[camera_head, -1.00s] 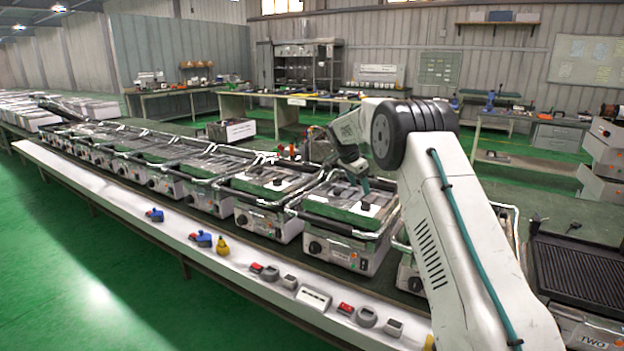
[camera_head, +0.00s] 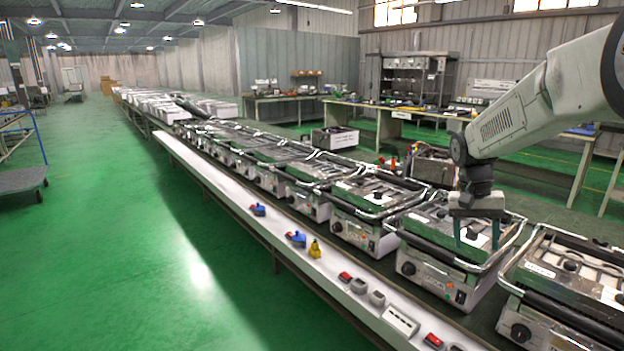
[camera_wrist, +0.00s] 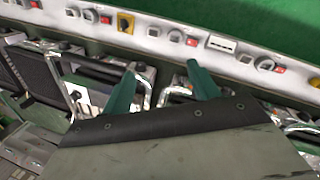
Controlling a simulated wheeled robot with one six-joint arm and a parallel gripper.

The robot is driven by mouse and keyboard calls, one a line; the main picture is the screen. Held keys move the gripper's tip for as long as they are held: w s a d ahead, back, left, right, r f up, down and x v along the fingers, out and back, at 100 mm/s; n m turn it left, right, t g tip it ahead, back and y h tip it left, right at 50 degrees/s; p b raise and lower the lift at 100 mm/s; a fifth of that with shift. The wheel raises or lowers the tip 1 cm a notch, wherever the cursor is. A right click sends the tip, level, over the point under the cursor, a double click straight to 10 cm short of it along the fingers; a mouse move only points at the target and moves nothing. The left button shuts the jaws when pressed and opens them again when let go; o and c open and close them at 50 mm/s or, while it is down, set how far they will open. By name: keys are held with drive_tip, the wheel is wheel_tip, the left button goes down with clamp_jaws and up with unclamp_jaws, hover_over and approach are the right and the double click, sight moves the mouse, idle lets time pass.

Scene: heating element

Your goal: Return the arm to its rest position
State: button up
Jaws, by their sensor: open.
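My gripper (camera_head: 477,240) hangs from my bent arm at the right of the head view, fingers pointing down over a contact grill (camera_head: 452,270) with a green plate. The two teal fingers are apart, with nothing seen between them. In the wrist view my gripper (camera_wrist: 160,82) also shows spread, empty fingers, with grill handles and the white ledge beyond. I cannot tell whether the fingertips touch the grill.
A row of grills (camera_head: 360,212) runs along the line, with another grill (camera_head: 570,285) at the right. The white ledge (camera_head: 235,208) carries switches and small blue and yellow parts. Open green floor (camera_head: 110,250) lies left. A blue cart (camera_head: 22,178) stands far left.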

drive_tip(key=s+a+r+n+t, duration=0.1)
drive_tip(key=s+a+n, duration=0.1)
drive_tip(key=s, duration=0.9)
drive_tip(key=s+a+r+n+t+y, duration=0.1)
drive_tip(key=s+a, duration=0.4)
drive_tip(key=s, duration=0.6)
drive_tip(key=s+a+r+n+t, duration=0.1)
drive_tip(key=s+a+r+n, duration=0.1)
drive_tip(key=s, duration=1)
drive_tip(key=shift+a+r+n+y, duration=0.3)
drive_tip(key=shift+a+r, duration=0.3)
drive_tip(key=shift+a, duration=0.3)
drive_tip(key=shift+s, duration=0.1)
drive_tip(key=shift+c, duration=0.3)
